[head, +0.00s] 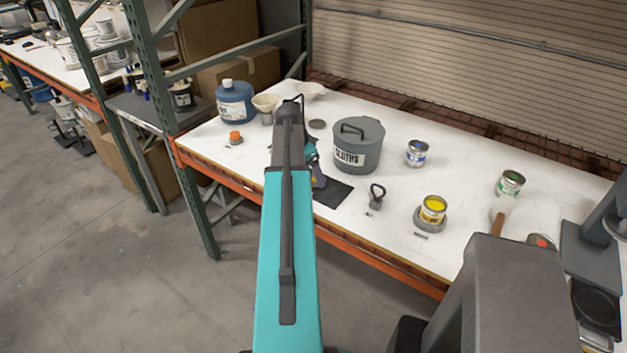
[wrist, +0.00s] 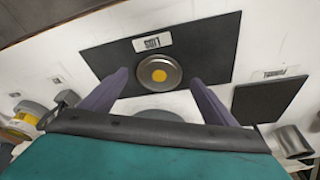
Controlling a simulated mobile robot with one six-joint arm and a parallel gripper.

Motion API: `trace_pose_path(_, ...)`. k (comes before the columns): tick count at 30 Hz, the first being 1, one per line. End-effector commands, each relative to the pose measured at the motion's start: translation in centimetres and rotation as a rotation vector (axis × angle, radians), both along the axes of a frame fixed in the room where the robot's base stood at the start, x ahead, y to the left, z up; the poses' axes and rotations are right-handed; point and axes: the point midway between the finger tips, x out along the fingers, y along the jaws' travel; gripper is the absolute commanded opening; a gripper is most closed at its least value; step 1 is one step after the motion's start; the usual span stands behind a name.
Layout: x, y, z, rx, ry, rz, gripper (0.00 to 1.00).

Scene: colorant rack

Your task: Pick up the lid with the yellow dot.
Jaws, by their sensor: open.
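The lid with the yellow dot (wrist: 159,72) is a round metal disc lying flat on a dark mat (wrist: 215,40) in the wrist view. A white label reading "LIDS" lies on the mat beside it. My gripper (wrist: 158,76) is open, its two purple fingers to the left and right of the lid in the picture, with clear gaps. I cannot tell how high the fingertips are above the mat. In the head view part of a dark mat (head: 333,194) shows beside my gripper (head: 316,172); my arm hides the rest, and the lid does not show there.
A grey lidded bin marked "CLOTHS" (head: 357,150) stands close behind the gripper. A blue-label can (head: 416,153), a yellow paint can (head: 433,209) and a green-label can (head: 510,184) stand to the right. A blue jug (head: 235,102) is at left. A second dark mat (wrist: 268,101) lies nearby.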

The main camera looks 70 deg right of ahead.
Motion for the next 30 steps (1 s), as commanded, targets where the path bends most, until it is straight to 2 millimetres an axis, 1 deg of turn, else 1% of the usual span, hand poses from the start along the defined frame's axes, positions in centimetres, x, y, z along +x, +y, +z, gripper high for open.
trace_pose_path(6,-0.3,-0.4,-1.5,0.001,0.001,0.000,0.81)
trace_pose_path(9,-0.4,-0.5,-1.9,0.000,0.000,0.000,0.81)
trace_pose_path(26,-0.3,-0.5,-2.0,0.000,-0.001,0.001,0.81)
trace_pose_path(27,-0.3,-0.5,-2.0,0.000,-0.001,0.001,0.79)
trace_pose_path(29,-0.3,-0.5,-2.0,0.000,-0.001,0.001,0.69)
trace_pose_path(30,-0.3,-0.5,-2.0,0.000,-0.001,0.001,0.62)
